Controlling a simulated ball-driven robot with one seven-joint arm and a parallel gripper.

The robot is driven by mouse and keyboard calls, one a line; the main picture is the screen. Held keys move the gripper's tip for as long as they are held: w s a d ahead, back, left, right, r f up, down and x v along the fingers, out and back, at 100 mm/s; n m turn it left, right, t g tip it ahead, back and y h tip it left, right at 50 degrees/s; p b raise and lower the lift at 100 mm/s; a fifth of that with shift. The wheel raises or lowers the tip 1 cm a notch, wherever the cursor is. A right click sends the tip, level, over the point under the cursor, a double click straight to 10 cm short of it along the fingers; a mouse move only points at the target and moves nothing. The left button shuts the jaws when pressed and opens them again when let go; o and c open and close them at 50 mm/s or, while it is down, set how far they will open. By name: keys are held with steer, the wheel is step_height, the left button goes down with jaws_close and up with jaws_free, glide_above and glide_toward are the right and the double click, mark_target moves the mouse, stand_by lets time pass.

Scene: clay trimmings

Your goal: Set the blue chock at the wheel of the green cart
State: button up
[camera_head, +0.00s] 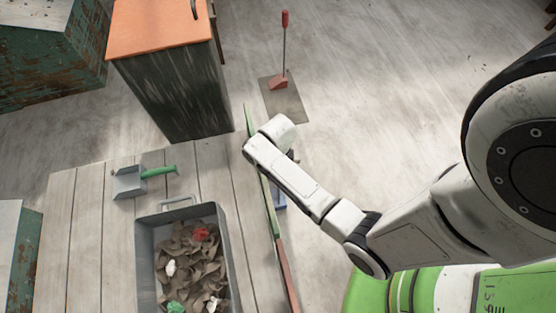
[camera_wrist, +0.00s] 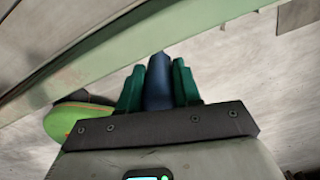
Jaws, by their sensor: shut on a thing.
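My gripper (camera_wrist: 157,88) has dark green fingers, shut on a blue thing that looks like the blue chock (camera_wrist: 158,72). Its shape is mostly hidden between the fingers. In the head view my arm covers the gripper; a small blue patch (camera_head: 281,201) shows low beside the planked surface. A long pale green edge (camera_head: 251,125) runs along that surface's right side and may belong to the green cart. The same green strip (camera_wrist: 130,50) crosses the wrist view just beyond the fingers. I cannot make out a wheel, nor tell whether the chock touches anything.
A grey tray (camera_head: 143,255) of clay trimmings and a green-handled scoop (camera_head: 130,182) rest on the planks (camera_head: 92,225). A reddish strip (camera_head: 288,275) continues the green edge. An orange-topped cabinet (camera_head: 165,30) and a red chock-like block (camera_head: 279,83) with an upright rod stand beyond.

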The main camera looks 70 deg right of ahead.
steer(key=shift+f, duration=0.15)
steer(key=o, duration=1.1)
step_height(320, 180, up, 11)
steer(key=p, duration=0.3)
steer(key=shift+f, duration=0.1)
steer(key=s+a+r+n+p, duration=0.2)
steer(key=r+n, duration=0.4)
steer(key=n, duration=0.4)
steer(key=s+a+r+n+p, duration=0.3)
steer(key=a+r+n+p, duration=0.1)
steer(key=n, duration=0.6)
steer(key=s+a+r+n+t+p, duration=0.1)
steer(key=s+a+r+n+p, duration=0.1)
steer(key=r+n, duration=0.6)
steer(key=shift+s+a+r+n+p, duration=0.1)
steer(key=shift+a+r+n+p, duration=0.1)
steer(key=shift+a+n+p, duration=0.4)
steer(key=shift+s+a+r+n+p, duration=0.1)
steer(key=shift+a+r+n+p, duration=0.05)
steer(key=shift+n+p, duration=0.75)
